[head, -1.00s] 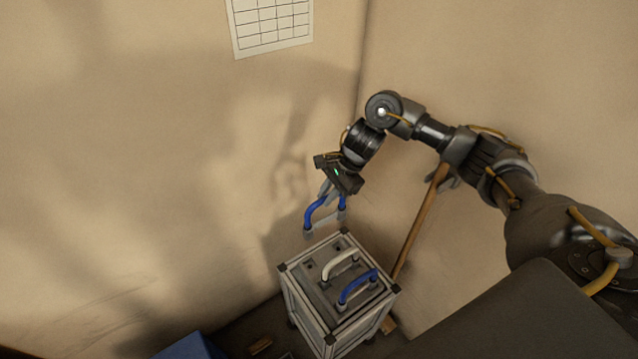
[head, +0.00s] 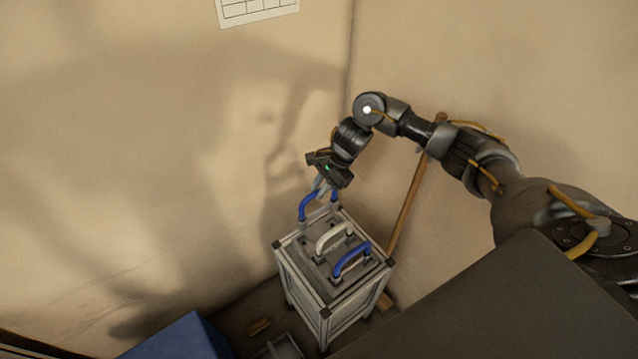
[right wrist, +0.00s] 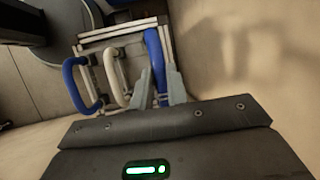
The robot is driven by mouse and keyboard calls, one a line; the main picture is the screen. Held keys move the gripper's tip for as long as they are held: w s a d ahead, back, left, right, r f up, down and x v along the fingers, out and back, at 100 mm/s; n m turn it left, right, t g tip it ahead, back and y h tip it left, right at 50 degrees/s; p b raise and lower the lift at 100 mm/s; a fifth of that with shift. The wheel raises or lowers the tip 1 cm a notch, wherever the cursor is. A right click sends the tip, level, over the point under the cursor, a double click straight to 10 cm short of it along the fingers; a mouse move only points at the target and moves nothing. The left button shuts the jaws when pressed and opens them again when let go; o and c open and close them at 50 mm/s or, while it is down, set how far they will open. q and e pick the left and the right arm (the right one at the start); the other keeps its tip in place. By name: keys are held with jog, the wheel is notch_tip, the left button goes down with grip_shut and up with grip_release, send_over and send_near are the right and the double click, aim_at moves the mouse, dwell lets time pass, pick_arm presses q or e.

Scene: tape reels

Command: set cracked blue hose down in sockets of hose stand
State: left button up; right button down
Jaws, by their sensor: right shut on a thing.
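My right gripper (head: 322,190) is shut on a blue curved hose (head: 306,204), which also shows between the fingers in the right wrist view (right wrist: 153,50). The hose hangs with its ends down at the back left of the hose stand (head: 300,290). I cannot tell whether its ends touch the sockets, and no crack can be made out. A white hose (head: 334,236) and a second blue hose (head: 352,259) stand in the stand's top. Both also show left of the held hose in the right wrist view. My left gripper is not in view.
The stand is close to the wall corner. A wooden pole (head: 408,205) leans behind it on the right. A blue box (head: 180,340), a small brown block (head: 259,327) and a grey tray (head: 284,346) are on the floor at front left.

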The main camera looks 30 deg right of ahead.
jog(key=shift+f, duration=0.65)
jog(key=shift+f+b, duration=0.45)
jog(key=shift+f, duration=0.35)
notch_tip(320, 180, down, 3)
jog(key=shift+r+b, duration=0.15)
jog(key=shift+b, duration=0.25)
jog(key=shift+b, duration=0.55)
jog(key=shift+f, duration=0.2)
jog(key=shift+b, duration=0.6)
